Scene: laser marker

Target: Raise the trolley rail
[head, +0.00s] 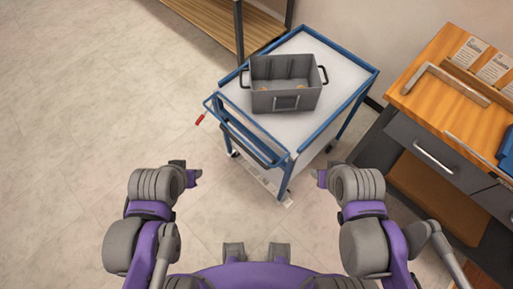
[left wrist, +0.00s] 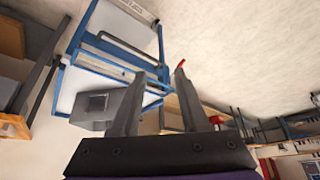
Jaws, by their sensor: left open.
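The blue trolley (head: 345,97) stands ahead of me with a white top. Its blue rail (head: 236,127) juts out along the near short end, and a red-tipped lever (head: 200,119) sticks out at the rail's left end. The rail also shows in the left wrist view (left wrist: 112,52), with the red tip (left wrist: 182,63) near one finger. My left gripper (head: 196,177) is open and empty, below and left of the rail, apart from it; its fingers (left wrist: 160,95) spread in the left wrist view. My right gripper (head: 319,178) is right of the trolley's near leg; its fingers are too small to read.
A grey bin (head: 286,102) with black handles stands on the trolley top, holding small yellowish things. A wooden-topped workbench (head: 440,75) with grey drawers is at the right. A wooden shelf (head: 210,20) stands behind. The floor (head: 90,110) at the left is clear.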

